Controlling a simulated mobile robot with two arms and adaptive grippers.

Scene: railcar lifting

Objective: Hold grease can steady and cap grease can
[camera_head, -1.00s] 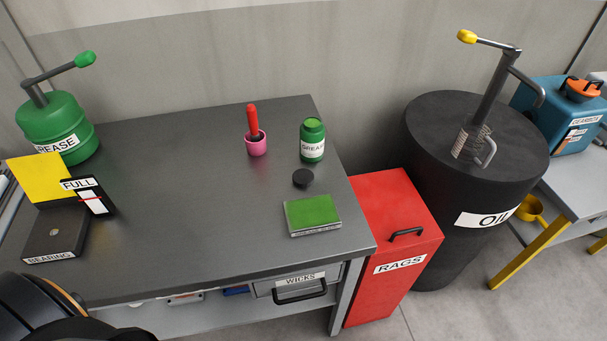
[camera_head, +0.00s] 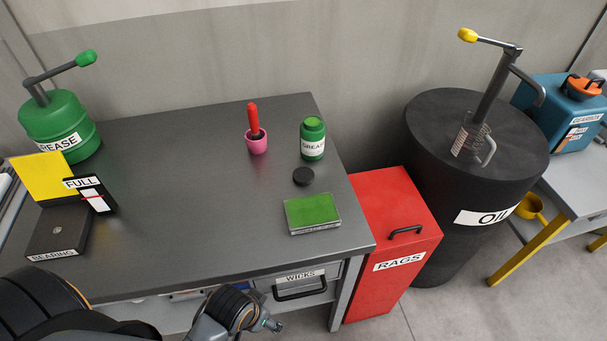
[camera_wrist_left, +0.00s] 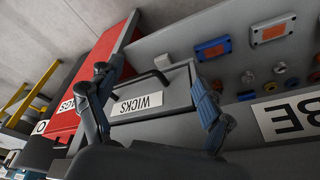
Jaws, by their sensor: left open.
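The green grease can (camera_head: 313,140) stands upright near the back right of the workbench, its green top showing without the black cap on it. The black round cap (camera_head: 303,176) lies flat on the bench just in front of the can. My left gripper (camera_head: 270,325) shows partly at the bottom of the head view, in front of the bench edge and well short of the can and cap. In the left wrist view its fingers (camera_wrist_left: 150,80) are spread and empty, with the WICKS drawer beyond them. My right gripper is not in view.
A pink cup with a red-handled tool (camera_head: 256,142) stands left of the can. A green-topped box (camera_head: 312,212) lies in front of the cap. The red RAGS bin (camera_head: 405,225) and black oil drum (camera_head: 470,210) stand right. The bench middle (camera_head: 180,190) is clear.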

